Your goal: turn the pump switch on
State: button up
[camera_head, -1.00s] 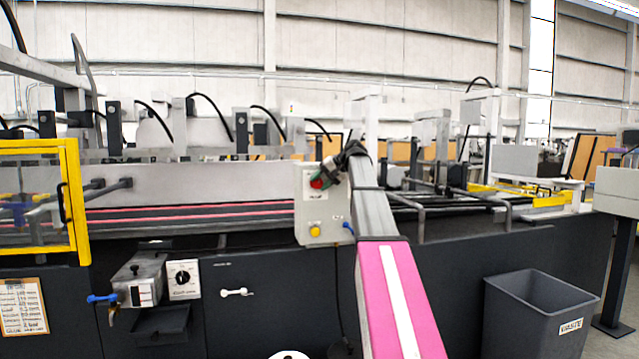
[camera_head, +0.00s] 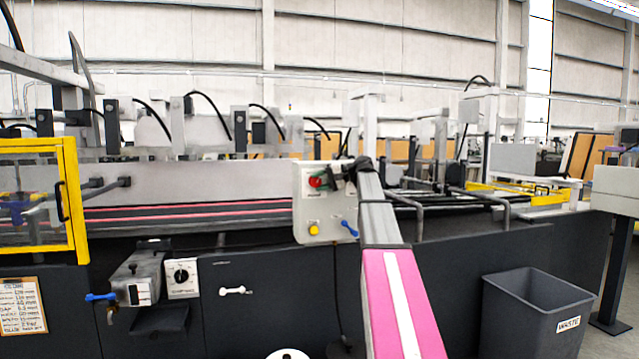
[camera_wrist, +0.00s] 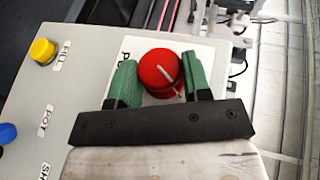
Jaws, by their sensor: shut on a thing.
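The pump switch is a round red knob (camera_wrist: 160,72) with a white line on its face, set on a pale plate with a partly hidden label. In the head view the red knob (camera_head: 315,182) is high on the grey control box (camera_head: 310,240). My gripper (camera_wrist: 160,80) has its green fingers on either side of the knob, shut on it. The white line slants in the wrist view. In the head view my gripper (camera_head: 328,178) and arm come in from the right and hide part of the box.
A yellow button (camera_wrist: 42,51) marked FILL and a blue part (camera_wrist: 6,133) are on the same box. A yellow-framed guard (camera_head: 72,200) stands left; a waste bin (camera_head: 530,315) stands lower right.

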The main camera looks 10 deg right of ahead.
jog(key=o, duration=0.9)
jog(key=shift+d, duration=0.15)
jog(key=v, duration=1)
jog(key=shift+s+d, duration=0.1)
jog(key=shift+d, duration=0.2)
jog(key=s+a+f+g+h, duration=0.15)
jog(key=a+f, duration=0.25)
jog(key=f, duration=0.7)
jog(key=s+a+f+m+h, duration=0.1)
jog(key=s+a+f+h, duration=0.2)
jog(key=f, duration=0.9)
jog(key=s+a+f+g+h, duration=0.15)
jog(key=a+f, duration=0.35)
jog(key=f, duration=0.6)
jog(key=s+a+f+n+h, duration=0.1)
jog(key=s+a+f+h, duration=0.1)
jog(key=s+f, duration=0.6)
jog(key=s+a+f+n+g+h, duration=0.1)
jog(key=s+a+f+h, duration=0.1)
jog(key=s+f, duration=0.6)
jog(key=s+a+f+n+g+h, duration=0.1)
jog(key=s+a+f+h, duration=0.1)
jog(key=s+f, duration=0.6)
jog(key=shift+a+f+n+h, duration=0.1)
jog(key=shift+f+n+h, duration=0.2)
jog(key=shift+f, duration=0.5)
jog(key=shift+a+f+n+h, duration=0.1)
jog(key=shift+f+h, duration=0.3)
jog(key=shift+f, duration=0.4)
